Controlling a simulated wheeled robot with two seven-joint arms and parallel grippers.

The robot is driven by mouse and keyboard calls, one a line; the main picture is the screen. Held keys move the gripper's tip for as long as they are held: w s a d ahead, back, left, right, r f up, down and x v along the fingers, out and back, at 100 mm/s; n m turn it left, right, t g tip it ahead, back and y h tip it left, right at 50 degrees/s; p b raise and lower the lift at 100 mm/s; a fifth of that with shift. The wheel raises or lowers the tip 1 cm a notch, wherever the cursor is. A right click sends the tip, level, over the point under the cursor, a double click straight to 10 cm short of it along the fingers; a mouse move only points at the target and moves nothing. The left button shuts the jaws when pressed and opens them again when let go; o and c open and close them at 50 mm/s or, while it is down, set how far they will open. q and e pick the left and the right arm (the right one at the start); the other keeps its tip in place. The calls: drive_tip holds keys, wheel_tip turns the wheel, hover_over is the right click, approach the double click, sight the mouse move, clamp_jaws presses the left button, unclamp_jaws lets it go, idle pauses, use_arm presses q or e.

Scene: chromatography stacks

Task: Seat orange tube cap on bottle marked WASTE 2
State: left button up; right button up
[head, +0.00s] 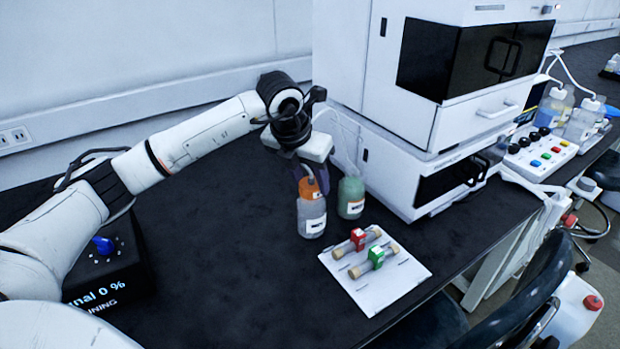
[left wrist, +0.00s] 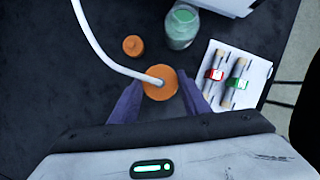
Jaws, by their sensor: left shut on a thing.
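My left gripper (left wrist: 158,100) is shut on an orange tube cap (left wrist: 161,83), with purple-grey fingers on either side of it. A white tube runs from the cap's top. In the head view the orange cap (head: 309,188) is at the top of a pale grey bottle (head: 311,213), below the left gripper (head: 318,174). The bottle stands upright, and its label is too small to read. Whether the cap is fully down on the neck cannot be told. In the wrist view the cap hides the bottle. My right gripper is in neither view.
A green-tinted open bottle (left wrist: 180,30) stands close by. A loose orange cap (left wrist: 133,45) lies on the black bench. A white plate (head: 400,274) bears two tan columns with red and green clips. The white instrument stack (head: 375,170) stands behind.

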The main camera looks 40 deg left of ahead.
sight(310, 184)
use_arm(q)
drive_tip(key=shift+f, duration=0.1)
drive_tip(key=o, duration=1.6)
drive_tip(key=shift+c, duration=0.2)
drive_tip(key=shift+r+p, duration=2.45)
drive_tip(key=shift+r, duration=1.05)
